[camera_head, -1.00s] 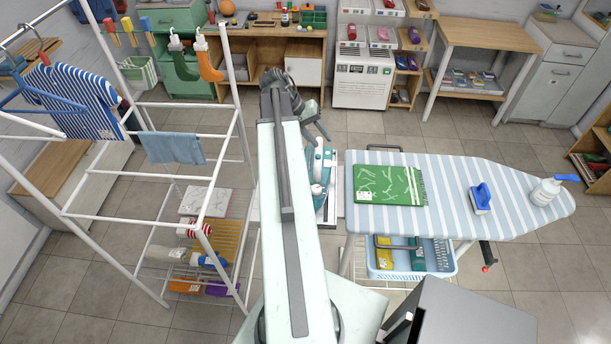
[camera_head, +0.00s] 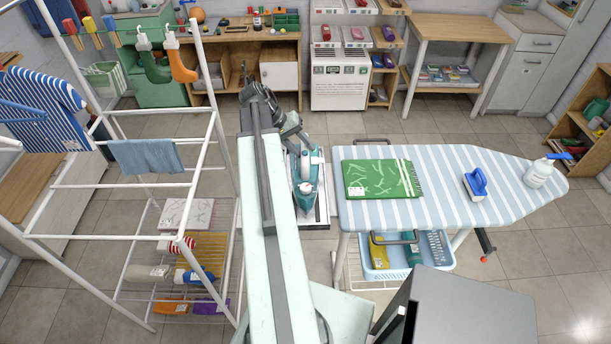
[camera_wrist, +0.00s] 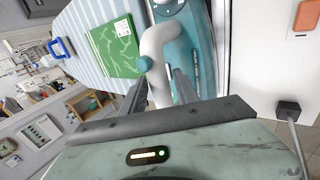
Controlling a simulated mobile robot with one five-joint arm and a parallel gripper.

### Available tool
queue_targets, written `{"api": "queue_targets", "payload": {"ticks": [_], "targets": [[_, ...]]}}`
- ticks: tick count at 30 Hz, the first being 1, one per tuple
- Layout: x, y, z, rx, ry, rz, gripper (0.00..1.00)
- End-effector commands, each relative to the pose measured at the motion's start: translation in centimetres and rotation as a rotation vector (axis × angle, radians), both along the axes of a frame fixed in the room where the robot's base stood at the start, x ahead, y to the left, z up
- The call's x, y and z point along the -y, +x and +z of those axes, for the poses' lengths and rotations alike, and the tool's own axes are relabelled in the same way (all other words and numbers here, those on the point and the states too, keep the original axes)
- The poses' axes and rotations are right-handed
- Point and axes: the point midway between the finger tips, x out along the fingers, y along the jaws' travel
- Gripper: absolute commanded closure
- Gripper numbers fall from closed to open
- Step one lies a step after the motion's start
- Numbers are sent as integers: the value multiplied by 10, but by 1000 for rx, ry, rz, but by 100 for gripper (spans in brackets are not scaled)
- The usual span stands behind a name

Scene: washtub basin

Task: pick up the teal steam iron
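The teal steam iron (camera_head: 306,190) stands on a metal rest at the left end of the ironing board, just right of my arm in the head view. It has a white handle and a teal body. My gripper (camera_head: 299,136) is at the iron's far end, its fingers partly hidden by my wrist. In the wrist view the iron's teal body (camera_wrist: 203,50) is close ahead. Its white handle (camera_wrist: 157,45) reaches down between the two dark fingers of my gripper (camera_wrist: 160,88). The fingers are apart; I cannot tell whether they touch the handle.
The striped ironing board (camera_head: 440,208) holds a folded green cloth (camera_head: 382,179), a blue brush (camera_head: 476,184) and a spray bottle (camera_head: 538,174). A blue basket (camera_head: 377,272) sits below. A white drying rack (camera_head: 150,238) stands close left of my arm. Floor behind the board is clear.

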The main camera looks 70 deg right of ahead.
Motion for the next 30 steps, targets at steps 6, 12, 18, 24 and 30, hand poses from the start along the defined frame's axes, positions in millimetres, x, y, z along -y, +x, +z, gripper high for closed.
{"api": "queue_targets", "payload": {"ticks": [6, 12, 18, 24, 30], "targets": [[8, -21, -37, 0, 1, -3, 63], [9, -22, -33, 0, 0, -1, 63], [9, -22, -33, 0, 1, -2, 100], [9, -23, -32, -2, 0, -2, 100], [9, -23, -24, -2, 0, -3, 100]]}}
